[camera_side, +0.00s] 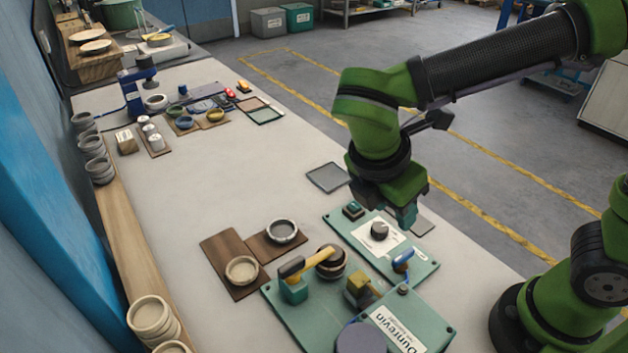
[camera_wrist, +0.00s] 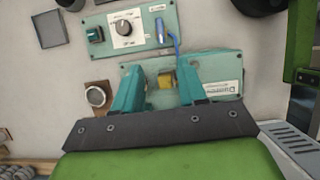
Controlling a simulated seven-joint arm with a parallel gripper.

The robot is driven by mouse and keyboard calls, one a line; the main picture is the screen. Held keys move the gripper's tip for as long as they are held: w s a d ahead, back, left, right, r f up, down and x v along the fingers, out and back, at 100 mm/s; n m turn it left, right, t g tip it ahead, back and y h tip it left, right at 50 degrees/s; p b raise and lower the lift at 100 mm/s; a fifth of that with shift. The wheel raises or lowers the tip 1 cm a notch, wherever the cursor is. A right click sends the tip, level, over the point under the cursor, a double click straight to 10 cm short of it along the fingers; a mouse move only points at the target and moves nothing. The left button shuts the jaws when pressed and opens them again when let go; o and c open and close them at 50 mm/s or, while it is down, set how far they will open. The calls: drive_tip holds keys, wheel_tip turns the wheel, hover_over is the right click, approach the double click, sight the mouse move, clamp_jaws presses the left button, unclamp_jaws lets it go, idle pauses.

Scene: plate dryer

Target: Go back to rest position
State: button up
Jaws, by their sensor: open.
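My gripper (camera_side: 399,206) is open and empty in the side view, raised above the teal control panel with the black knob (camera_side: 379,231). In the wrist view its two teal fingers (camera_wrist: 161,92) stand apart with nothing held between them. Beyond them lies the teal plate device (camera_wrist: 222,72) with a yellow block (camera_wrist: 166,79). In the side view this device (camera_side: 283,325) carries a yellow-handled lever (camera_side: 306,263) and a dark round part. No object is in contact with the fingers that I can see.
Two brown boards (camera_side: 226,258) with small round dishes (camera_side: 242,270) lie left of the device. Stacked bowls (camera_side: 152,318) stand along the wall side. A grey square tray (camera_side: 328,177) lies near the table edge. The middle of the table is clear.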

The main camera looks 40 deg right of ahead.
drive_tip(key=d+r+m+t+y, duration=0.2)
drive_tip(key=d+m, duration=0.4)
drive_tip(key=m, duration=0.5)
drive_tip(key=s+d+r+m+t+y, duration=0.1)
drive_tip(key=d+r+m+t+y, duration=0.1)
drive_tip(key=d+m+t+y, duration=0.2)
drive_tip(key=d+m+t, duration=0.1)
drive_tip(key=d+m, duration=0.2)
drive_tip(key=m, duration=0.4)
drive_tip(key=shift+s+r, duration=0.15)
drive_tip(key=shift+r, duration=0.25)
drive_tip(key=shift+a, duration=0.1)
drive_tip(key=shift+c, duration=0.4)
